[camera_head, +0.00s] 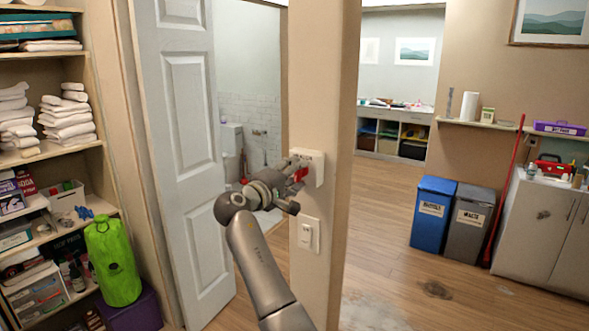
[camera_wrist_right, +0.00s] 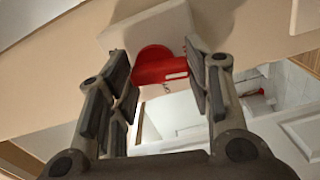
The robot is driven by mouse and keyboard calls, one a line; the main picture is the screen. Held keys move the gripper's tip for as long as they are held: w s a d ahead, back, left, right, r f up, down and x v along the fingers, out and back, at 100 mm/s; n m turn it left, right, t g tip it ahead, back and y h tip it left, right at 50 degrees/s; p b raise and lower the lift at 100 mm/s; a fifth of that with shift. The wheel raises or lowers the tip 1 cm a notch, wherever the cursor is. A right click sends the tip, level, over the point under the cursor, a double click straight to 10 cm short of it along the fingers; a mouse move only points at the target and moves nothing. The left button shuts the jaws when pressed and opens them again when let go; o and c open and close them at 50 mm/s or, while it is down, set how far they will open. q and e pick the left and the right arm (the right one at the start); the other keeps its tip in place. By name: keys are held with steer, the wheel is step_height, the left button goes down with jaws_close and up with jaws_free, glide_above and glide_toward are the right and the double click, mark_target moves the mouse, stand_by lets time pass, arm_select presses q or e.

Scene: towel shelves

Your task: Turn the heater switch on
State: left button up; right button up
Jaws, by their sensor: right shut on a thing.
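The heater switch is a white wall box (camera_head: 317,168) with a red part (camera_head: 300,174), on the narrow face of the wall post. In the right wrist view the red part (camera_wrist_right: 155,65) sits between the finger pads, below the white box (camera_wrist_right: 165,25). My right gripper (camera_head: 296,178) is at the box, shut on the red part; it also shows in the wrist view (camera_wrist_right: 160,82). In the head view the gripper covers some of the red part. I cannot tell whether the switch is on. My left gripper is not in view.
A white wall switch plate (camera_head: 309,235) is below the box. A white panel door (camera_head: 185,150) stands open to the left, beside shelves (camera_head: 60,155) with towels. A blue bin (camera_head: 432,213) and a grey bin (camera_head: 470,225) stand at right.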

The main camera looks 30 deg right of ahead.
steer(key=shift+n+p, duration=0.45)
steer(key=shift+n, duration=0.35)
steer(key=o, duration=1)
steer(key=v, duration=1.2)
steer(key=shift+w, duration=0.1)
steer(key=shift+f, duration=0.15)
